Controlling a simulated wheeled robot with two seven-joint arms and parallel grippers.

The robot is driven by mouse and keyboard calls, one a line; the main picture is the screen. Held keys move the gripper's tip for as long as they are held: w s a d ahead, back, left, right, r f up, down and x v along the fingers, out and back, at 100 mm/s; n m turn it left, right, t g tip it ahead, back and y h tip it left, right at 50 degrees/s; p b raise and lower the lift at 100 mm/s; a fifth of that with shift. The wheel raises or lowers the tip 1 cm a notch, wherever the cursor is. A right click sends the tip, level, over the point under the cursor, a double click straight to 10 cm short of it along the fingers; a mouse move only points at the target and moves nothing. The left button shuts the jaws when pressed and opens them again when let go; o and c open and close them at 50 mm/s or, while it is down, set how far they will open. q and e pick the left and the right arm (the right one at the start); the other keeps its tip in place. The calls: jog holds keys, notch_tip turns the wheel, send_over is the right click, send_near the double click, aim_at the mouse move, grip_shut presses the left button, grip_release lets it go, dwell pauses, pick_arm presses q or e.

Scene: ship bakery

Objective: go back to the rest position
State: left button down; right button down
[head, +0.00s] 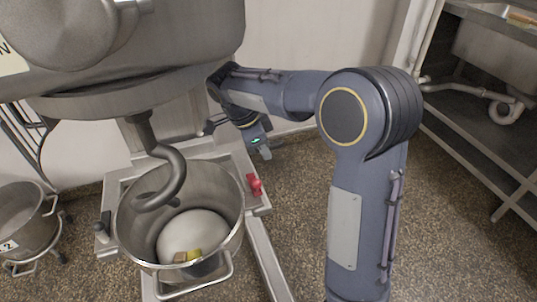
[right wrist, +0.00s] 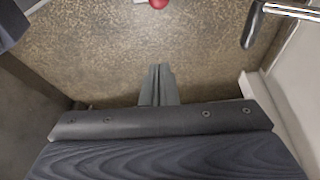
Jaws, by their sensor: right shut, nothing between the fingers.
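My right arm reaches across the head view to the right side of the big mixer. My right gripper (head: 265,153) hangs beside the mixer column, above and behind the red knob (head: 254,185). In the right wrist view its two fingers (right wrist: 158,82) are together with nothing between them, and they point toward the speckled floor. My left gripper is in neither view.
The steel mixer head (head: 160,75) and its dough hook (head: 168,180) stand over a bowl (head: 235,215) holding pale dough and a yellow piece. A smaller pot (head: 22,220) is at left, a steel sink rack (head: 480,150) at right. Floor (head: 295,200) between is clear.

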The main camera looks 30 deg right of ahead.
jog(key=shift+s+r, duration=0.1)
dwell(0.5)
jog(key=s+a+n+t+y, duration=0.3)
jog(key=s+n+y, duration=0.1)
jog(key=s+n, duration=0.6)
jog(key=s+a+n+t+y, duration=0.35)
jog(key=s+n, duration=0.55)
jog(key=s, duration=0.4)
notch_tip(320, 180, up, 23)
jog(key=p, duration=2.4)
jog(key=shift+a+n, duration=0.2)
jog(key=shift+n, duration=0.1)
jog(key=shift+s, duration=0.1)
